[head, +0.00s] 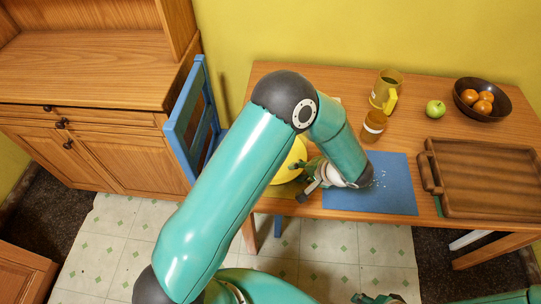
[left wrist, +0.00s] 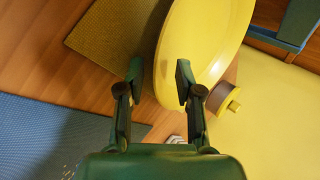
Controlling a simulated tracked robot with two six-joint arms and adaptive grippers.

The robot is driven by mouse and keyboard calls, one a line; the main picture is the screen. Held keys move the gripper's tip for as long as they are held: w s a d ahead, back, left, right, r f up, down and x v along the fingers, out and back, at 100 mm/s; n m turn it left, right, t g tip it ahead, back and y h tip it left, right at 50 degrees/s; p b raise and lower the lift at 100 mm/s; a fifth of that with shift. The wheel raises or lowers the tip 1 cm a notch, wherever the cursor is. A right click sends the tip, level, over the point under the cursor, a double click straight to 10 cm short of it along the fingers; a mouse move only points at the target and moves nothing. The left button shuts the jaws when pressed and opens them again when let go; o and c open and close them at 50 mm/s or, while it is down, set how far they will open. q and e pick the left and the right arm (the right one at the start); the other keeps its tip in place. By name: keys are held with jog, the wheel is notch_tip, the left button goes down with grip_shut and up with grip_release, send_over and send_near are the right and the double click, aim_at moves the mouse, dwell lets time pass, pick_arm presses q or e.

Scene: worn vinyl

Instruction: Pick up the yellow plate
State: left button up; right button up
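The yellow plate (head: 290,163) is at the table's left front, mostly hidden behind my left arm in the head view. In the left wrist view the plate (left wrist: 210,40) is large and close, with its rim reaching between the fingers. My left gripper (head: 303,178) is at the plate's right side. In the left wrist view its fingers (left wrist: 159,82) stand apart, the right one over the plate and the left one outside its rim. I see no clear grip on the rim. My right gripper (head: 376,298) only just shows at the bottom edge.
An olive woven mat (left wrist: 115,35) lies by the plate. A blue mat (head: 395,190), brown jar (head: 373,127), yellow mug (head: 386,90), green apple (head: 435,109), fruit bowl (head: 466,90) and wooden tray (head: 490,180) are to the right. A blue chair (head: 178,125) stands left.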

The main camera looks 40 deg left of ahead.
pick_arm(q)
grip_shut()
jog(key=shift+r, duration=0.15)
dwell(0.4)
